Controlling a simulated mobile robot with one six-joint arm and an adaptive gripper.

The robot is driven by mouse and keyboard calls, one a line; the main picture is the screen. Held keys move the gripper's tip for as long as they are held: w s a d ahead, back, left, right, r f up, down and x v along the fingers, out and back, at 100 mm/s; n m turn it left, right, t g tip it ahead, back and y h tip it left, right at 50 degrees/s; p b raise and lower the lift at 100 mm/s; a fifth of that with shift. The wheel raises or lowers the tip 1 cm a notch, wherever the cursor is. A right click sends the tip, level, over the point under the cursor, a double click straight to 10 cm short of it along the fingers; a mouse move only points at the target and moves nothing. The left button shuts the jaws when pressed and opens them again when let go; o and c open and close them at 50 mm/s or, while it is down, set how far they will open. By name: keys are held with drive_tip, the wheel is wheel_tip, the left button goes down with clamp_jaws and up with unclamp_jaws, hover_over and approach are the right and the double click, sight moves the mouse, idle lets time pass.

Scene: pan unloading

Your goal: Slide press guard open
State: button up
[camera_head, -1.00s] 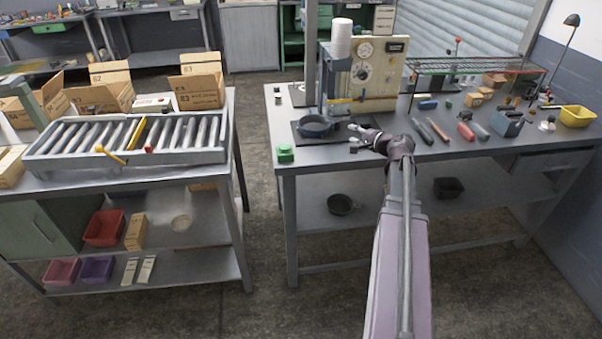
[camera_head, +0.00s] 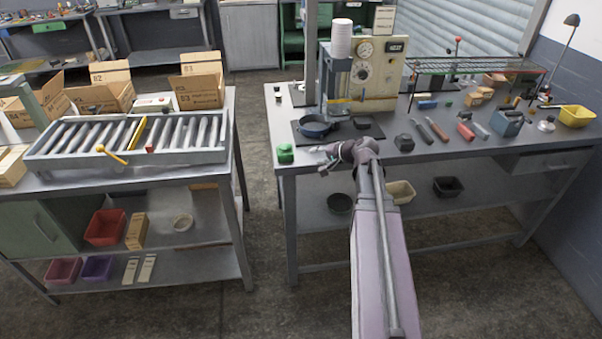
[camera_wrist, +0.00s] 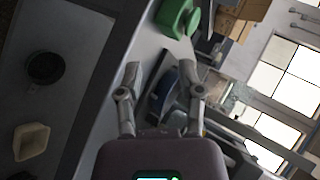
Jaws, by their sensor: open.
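The press (camera_head: 337,80) stands at the back left of the right-hand bench. It has a beige panel with a dial (camera_head: 364,48) and a white cylinder (camera_head: 341,40) on top. A yellow bar (camera_head: 338,101) crosses low on its front; I cannot tell whether this belongs to the guard, whose position is unclear. A blue pan (camera_head: 315,126) sits on a dark mat before the press. My gripper (camera_head: 322,158) is open and empty near the bench's front edge, in front of the pan. In the wrist view my gripper's fingers (camera_wrist: 160,70) are spread, with the blue pan (camera_wrist: 168,86) beyond them.
A green object (camera_head: 285,153) stands left of my gripper at the bench corner. A black block (camera_head: 404,142), tools and a wire rack (camera_head: 470,66) lie to the right. Bins sit on the lower shelf. A roller conveyor (camera_head: 75,155) stands on the left bench, across an open aisle.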

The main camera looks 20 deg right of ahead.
drive_tip(key=s+a+f+n+g, duration=0.2)
drive_tip(key=s+a+n+g, duration=0.1)
drive_tip(key=a, duration=0.4)
drive_tip(key=shift+a+f, duration=0.2)
drive_tip(key=shift+f, duration=0.15)
drive_tip(key=shift+w, duration=0.1)
drive_tip(key=m+t+h, duration=0.3)
drive_tip(key=m+t, duration=0.6)
drive_tip(key=m, duration=0.1)
approach(341, 115)
drive_tip(key=v, duration=0.4)
drive_tip(key=shift+w+d+r, duration=0.15)
drive_tip(key=shift+w+d, duration=0.05)
drive_tip(key=shift+w, duration=0.05)
drive_tip(key=shift+w, duration=0.1)
drive_tip(key=b+x, duration=0.1)
drive_tip(key=x, duration=0.8)
drive_tip(key=b+x, duration=0.1)
drive_tip(key=x, duration=0.3)
drive_tip(key=shift+w+a+f+b, duration=0.15)
drive_tip(key=shift+w+f+b, duration=0.15)
drive_tip(key=shift+f+b, duration=0.05)
clamp_jaws()
